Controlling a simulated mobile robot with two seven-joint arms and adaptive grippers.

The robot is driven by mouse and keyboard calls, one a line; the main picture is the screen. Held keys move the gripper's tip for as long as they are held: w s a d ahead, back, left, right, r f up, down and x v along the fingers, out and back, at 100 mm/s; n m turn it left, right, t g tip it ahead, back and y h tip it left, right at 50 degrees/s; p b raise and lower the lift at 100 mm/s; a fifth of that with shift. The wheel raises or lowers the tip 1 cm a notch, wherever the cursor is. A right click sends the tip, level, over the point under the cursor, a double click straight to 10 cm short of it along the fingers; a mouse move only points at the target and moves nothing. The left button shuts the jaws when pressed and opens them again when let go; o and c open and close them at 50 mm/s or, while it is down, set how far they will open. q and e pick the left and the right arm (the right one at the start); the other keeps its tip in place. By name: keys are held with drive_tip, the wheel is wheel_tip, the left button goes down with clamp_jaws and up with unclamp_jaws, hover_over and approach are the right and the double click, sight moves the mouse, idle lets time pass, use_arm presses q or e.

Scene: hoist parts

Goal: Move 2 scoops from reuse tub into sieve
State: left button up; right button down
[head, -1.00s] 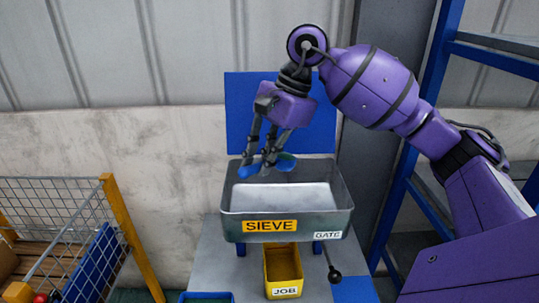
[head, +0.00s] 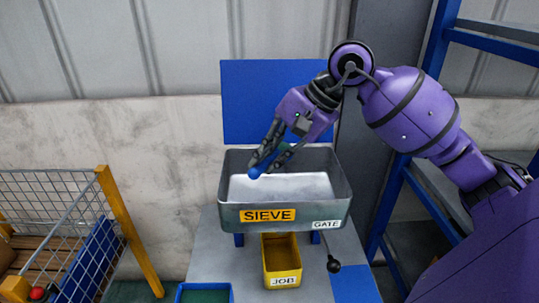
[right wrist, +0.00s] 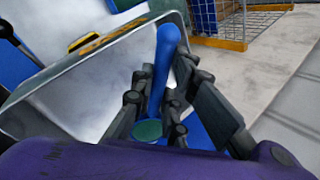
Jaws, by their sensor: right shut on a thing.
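The sieve (head: 286,214) is a grey open pan with a yellow SIEVE label and a pale bottom. No material clearly shows on its bottom. My right gripper (head: 265,166) is over the pan, pointing down and left, shut on the handle of a blue scoop (head: 254,173). In the right wrist view the blue handle (right wrist: 160,65) lies between the fingers, with a green round patch (right wrist: 148,129) at its lower end. The bowl is mostly hidden in the head view. A blue tub (head: 205,286) with green inside is cut off at the bottom; no reuse label shows.
A yellow JOB tub (head: 282,263) stands beneath the sieve. The gate lever's black knob (head: 333,265) hangs at the sieve's right. A wire cage with a yellow post (head: 128,232) is at left, a blue rack (head: 432,95) at right.

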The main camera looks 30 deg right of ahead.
use_arm(q)
drive_tip(key=s+f+g+b, duration=0.1)
drive_tip(key=s+f+b, duration=0.2)
drive_tip(key=f+b, duration=0.9)
drive_tip(key=shift+d, duration=0.2)
use_arm(e)
drive_tip(key=t+y, duration=0.1)
drive_tip(key=t, duration=0.2)
drive_tip(key=f+m+t+y, duration=0.1)
drive_tip(key=t, duration=0.2)
drive_tip(key=t+y, duration=0.1)
drive_tip(key=t, duration=0.2)
drive_tip(key=shift+s+d+f, duration=0.1)
drive_tip(key=shift+s+f, duration=0.3)
use_arm(q)
drive_tip(key=shift+s, duration=0.4)
